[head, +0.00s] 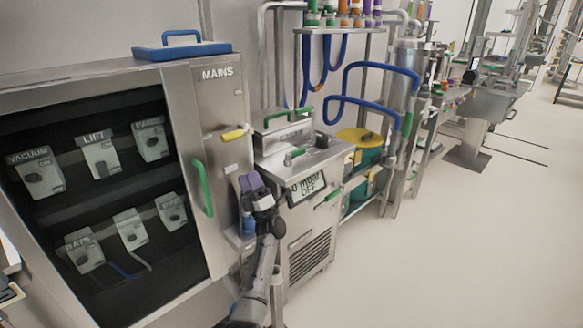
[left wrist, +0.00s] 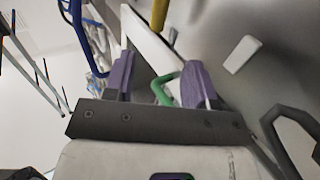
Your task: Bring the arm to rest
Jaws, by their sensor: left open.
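My left gripper (head: 252,188), with purple fingers, is raised in front of the right edge of the MAINS cabinet (head: 222,120), left of the small OFF display (head: 308,186). In the left wrist view its two purple fingers (left wrist: 160,78) stand wide apart. A green handle (left wrist: 163,88) shows between and beyond the fingers, with no visible grip on it. My left arm (head: 262,275) reaches up from the bottom of the head view. My right gripper is in neither view.
The cabinet's green door handle (head: 202,188) is just left of my gripper, and a yellow handle (head: 234,134) is above. A steel machine (head: 305,235) stands close on the right. Blue hoses (head: 375,68) hang behind it. The pale floor (head: 450,240) at right is clear.

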